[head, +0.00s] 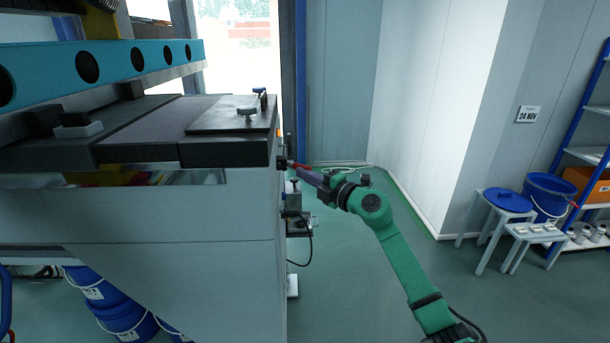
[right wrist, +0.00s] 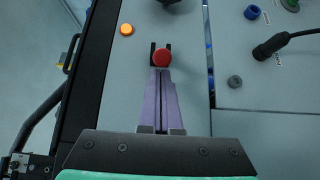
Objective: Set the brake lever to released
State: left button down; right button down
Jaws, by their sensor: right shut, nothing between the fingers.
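The brake lever, as far as I can tell, is the part with a round red knob (right wrist: 161,57), set between two dark upright prongs on the grey panel (right wrist: 185,110). In the head view its red end (head: 299,166) sticks out from the right side of the cabinet. My right gripper (right wrist: 161,72) is shut and empty, its purple fingers together and their tips right at the knob; I cannot tell if they touch it. In the head view the right gripper (head: 312,175) reaches the cabinet's side from the right. The lever's shaft is hidden. My left gripper is out of view.
An orange button (right wrist: 127,30) sits left of the knob. A blue knob (right wrist: 252,12), a grey knob (right wrist: 235,82) and a black plug with a cable (right wrist: 265,48) are to the right. The floor (head: 345,255) right of the cabinet is clear. Stools with a blue bucket (head: 548,195) stand far right.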

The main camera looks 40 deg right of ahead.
pick_arm(q)
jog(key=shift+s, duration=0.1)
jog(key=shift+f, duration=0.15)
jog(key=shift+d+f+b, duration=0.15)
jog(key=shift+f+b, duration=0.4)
jog(key=shift+b, duration=0.15)
pick_arm(e)
jog(key=shift+d+n+y, duration=0.3)
jog(key=shift+y, duration=0.2)
